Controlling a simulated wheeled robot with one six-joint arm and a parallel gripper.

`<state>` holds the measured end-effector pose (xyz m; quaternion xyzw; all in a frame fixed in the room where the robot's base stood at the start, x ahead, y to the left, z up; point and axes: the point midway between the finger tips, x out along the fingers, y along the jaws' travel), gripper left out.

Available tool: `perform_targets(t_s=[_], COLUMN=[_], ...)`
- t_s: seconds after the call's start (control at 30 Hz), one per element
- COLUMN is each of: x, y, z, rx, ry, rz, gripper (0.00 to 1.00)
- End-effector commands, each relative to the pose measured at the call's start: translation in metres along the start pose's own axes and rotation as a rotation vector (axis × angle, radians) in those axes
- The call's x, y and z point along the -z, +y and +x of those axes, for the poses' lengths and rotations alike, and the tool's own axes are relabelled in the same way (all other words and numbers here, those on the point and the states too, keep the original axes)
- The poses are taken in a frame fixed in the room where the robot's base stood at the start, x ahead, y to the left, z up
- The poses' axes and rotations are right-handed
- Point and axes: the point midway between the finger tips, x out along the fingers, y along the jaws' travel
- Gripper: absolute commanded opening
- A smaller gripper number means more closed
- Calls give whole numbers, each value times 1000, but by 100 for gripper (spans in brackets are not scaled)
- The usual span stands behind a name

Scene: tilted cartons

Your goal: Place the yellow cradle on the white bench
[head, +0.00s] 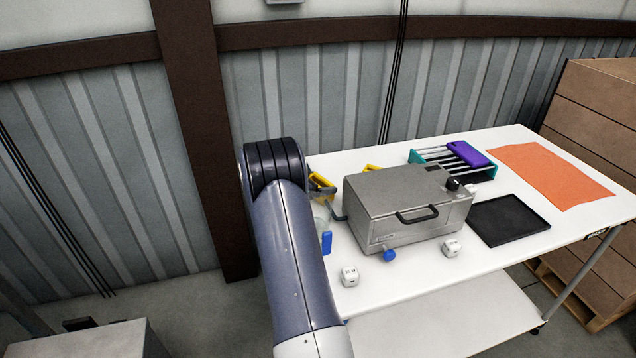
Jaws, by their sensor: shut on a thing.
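My arm rises from the bottom of the head view and bends at a black joint, hiding most of what is behind it. My gripper (327,192) shows only in small part, just right of that joint. It is shut on the yellow cradle (320,182), which is largely hidden by the arm, above the left end of the white bench (390,280). I cannot tell whether the cradle touches the bench top. Another small yellow piece (372,168) shows behind the grey metal box; what it belongs to is hidden.
A grey metal box (395,205) with a black handle stands mid-bench. Around it are two white cubes (350,276), a blue knob-like piece (389,255), a blue piece (327,242), a teal rack (484,174) with a purple block (467,153), a black tray (508,221) and an orange mat (553,175).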

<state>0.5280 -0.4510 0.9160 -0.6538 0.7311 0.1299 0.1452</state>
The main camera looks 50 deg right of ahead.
Motion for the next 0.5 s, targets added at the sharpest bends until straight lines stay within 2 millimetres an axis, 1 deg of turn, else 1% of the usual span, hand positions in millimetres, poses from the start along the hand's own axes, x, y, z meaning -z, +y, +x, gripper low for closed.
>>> perform_targets(t_s=[0.03,0.07,0.1,0.27,0.5], x=[-2,-2,-2,-2,-1], y=[0,0,0,0,0], z=[1,1,1,1,0], rx=[0,0,0,0,0], ry=[0,0,0,0,0], rz=[-1,-1,0,0,0], gripper=[59,84,88,100,100])
